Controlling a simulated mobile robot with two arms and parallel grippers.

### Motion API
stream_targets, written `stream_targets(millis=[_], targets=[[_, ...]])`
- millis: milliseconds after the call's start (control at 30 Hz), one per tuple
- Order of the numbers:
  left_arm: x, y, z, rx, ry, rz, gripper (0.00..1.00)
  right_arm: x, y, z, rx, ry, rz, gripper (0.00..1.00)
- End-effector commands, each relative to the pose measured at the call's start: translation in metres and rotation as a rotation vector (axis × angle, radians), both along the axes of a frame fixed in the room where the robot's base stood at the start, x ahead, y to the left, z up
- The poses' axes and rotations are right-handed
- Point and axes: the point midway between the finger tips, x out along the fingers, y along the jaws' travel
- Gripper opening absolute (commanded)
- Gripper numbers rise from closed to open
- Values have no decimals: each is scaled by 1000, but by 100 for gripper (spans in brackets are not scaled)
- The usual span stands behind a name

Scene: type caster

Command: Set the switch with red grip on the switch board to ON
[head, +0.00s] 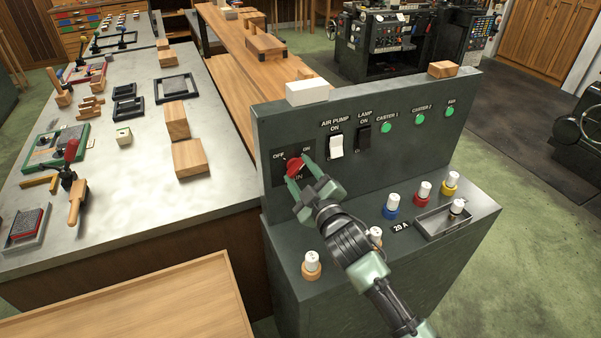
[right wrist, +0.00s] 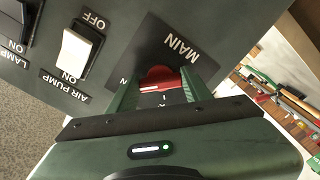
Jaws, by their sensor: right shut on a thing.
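The switch with the red grip (head: 293,165) is at the left end of the upright switch board (head: 400,150), on a dark plate marked OFF at left and ON at right. My right gripper (head: 300,172) reaches it from the front, its fingers closed on either side of the red grip. In the right wrist view the red grip (right wrist: 162,77) sits between the two fingers, beside the word MAIN. The fingers partly cover the grip, so I cannot tell which mark it points to. My left gripper is not in view.
A white AIR PUMP switch (head: 336,146) and a black LAMP switch (head: 363,137) are to the right, then green lights. Several coloured fuses, including a blue one (head: 391,207), and a metal tray (head: 432,224) are on the ledge below. A long workbench (head: 130,215) is at left.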

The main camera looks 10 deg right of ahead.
Motion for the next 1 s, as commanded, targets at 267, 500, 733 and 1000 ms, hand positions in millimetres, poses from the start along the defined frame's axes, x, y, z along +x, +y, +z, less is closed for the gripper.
stream_targets(millis=[267, 500, 733, 1000], targets=[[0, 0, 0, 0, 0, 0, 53, 0, 0, -2, 9, 6, 0, 9], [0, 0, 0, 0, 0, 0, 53, 0, 0, -2, 8, 5, 1, 71], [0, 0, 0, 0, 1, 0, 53, 0, 0, -1, 7, 3, 0, 71], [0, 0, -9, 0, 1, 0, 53, -27, -5, -4, 5, 3, 1, 71]])
